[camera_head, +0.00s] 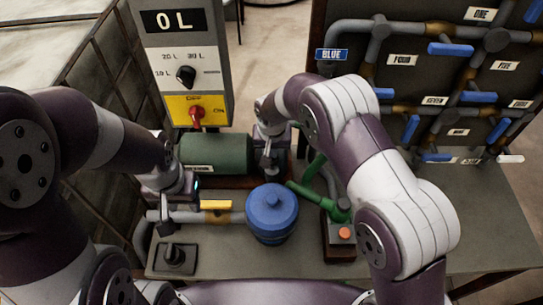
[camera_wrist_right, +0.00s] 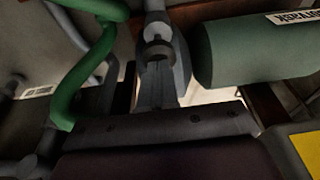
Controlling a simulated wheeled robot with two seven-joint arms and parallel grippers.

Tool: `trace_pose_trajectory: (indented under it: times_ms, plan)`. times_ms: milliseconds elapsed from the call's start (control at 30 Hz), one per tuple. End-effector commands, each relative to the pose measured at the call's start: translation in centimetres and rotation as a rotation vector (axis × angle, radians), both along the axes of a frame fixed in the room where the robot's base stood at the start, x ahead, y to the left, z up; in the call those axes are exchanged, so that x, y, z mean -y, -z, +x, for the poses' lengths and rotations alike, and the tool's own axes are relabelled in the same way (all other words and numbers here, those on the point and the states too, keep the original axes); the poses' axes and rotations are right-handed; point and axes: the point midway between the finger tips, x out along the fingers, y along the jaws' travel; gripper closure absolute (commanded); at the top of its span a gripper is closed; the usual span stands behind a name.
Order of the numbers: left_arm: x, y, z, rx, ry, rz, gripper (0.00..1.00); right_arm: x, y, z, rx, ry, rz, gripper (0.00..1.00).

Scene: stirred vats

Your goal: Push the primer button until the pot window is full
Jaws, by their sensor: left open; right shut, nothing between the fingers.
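An orange-red round button (camera_head: 344,233), with no readable label, sits on a small box at the front right of the bench. A blue lidded pot (camera_head: 272,212) stands upright left of it. I cannot make out a window on the pot. My right gripper (camera_head: 267,170) is shut and empty, pointing down behind the pot, beside the green cylinder (camera_head: 216,153). It is apart from the button. In the right wrist view, its closed fingers (camera_wrist_right: 158,50) show between a green pipe (camera_wrist_right: 88,60) and the green cylinder (camera_wrist_right: 262,48). My left gripper (camera_head: 178,208) is open near the grey pipe, left of the pot.
A control box (camera_head: 180,60) reads 0 L and has a black dial and a red switch (camera_head: 196,114). A yellow lever (camera_head: 216,205) lies on the grey pipe. A black pedestal (camera_head: 175,257) stands front left. A board (camera_head: 420,80) of labelled, blue-handled valves rises at back right.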

Motion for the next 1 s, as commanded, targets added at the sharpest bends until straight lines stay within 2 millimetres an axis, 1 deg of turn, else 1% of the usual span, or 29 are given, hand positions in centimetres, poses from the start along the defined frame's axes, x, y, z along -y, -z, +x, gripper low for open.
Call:
trace_pose_trajectory:
  times_ms: [33,500,667,1000]
  plan:
    - [0.0,0.4,0.0,0.000,0.000,0.000,0.58,0.0,0.5,0.0,0.000,0.000,0.000,1.00]
    - [0.0,2.0,0.0,0.000,0.000,0.000,0.58,0.0,2.9,0.0,-0.001,0.000,-0.001,1.00]
    - [0.0,1.5,0.0,0.000,0.000,0.000,0.58,0.0,2.2,0.0,-0.001,0.000,0.000,1.00]
    - [0.0,-0.8,0.0,0.000,0.000,0.000,0.58,0.0,-0.9,0.0,0.001,0.000,0.000,1.00]
